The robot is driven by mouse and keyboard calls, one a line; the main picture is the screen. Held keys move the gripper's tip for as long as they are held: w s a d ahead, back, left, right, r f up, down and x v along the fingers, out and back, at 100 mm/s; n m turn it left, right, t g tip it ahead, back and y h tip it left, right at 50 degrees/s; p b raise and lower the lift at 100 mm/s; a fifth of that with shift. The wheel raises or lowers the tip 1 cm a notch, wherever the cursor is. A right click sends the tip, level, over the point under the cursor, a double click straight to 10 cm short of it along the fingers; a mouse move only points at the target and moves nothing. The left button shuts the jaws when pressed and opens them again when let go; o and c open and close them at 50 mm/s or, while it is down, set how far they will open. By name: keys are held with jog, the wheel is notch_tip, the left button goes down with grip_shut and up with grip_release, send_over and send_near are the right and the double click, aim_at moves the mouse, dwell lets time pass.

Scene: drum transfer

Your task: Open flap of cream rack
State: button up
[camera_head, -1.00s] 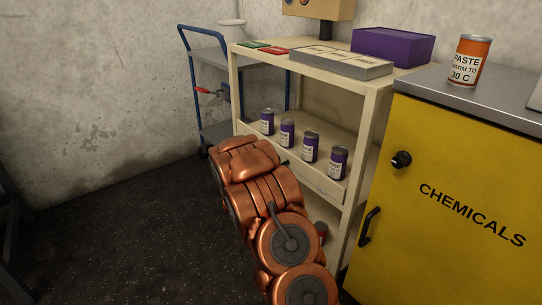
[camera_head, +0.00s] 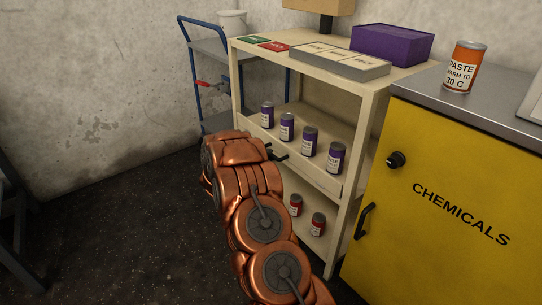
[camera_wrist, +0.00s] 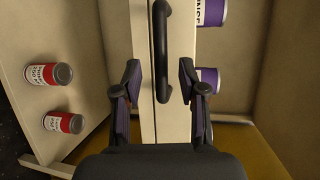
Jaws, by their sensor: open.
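The cream rack (camera_head: 353,215) stands left of the yellow cabinet. Its flap (camera_head: 322,182) is a cream strip along the front of the middle shelf, upright before the purple cans. In the wrist view, the flap (camera_wrist: 181,40) runs up the middle and bears a black bar handle (camera_wrist: 161,55). My gripper (camera_wrist: 158,78) is open, with one finger on each side of the handle's lower part and a gap to both. In the head view, my gripper (camera_head: 278,153) is at the flap's front, mostly hidden by my copper arm.
Several purple cans (camera_head: 310,141) stand behind the flap. Two red cans (camera_head: 317,224) stand on the lower shelf. A purple box (camera_head: 392,45) and a grey tray (camera_head: 340,62) sit on top.

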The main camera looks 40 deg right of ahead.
aim_at(275, 150)
jog(key=shift+x, duration=2)
jog(key=shift+w, duration=0.1)
grip_shut()
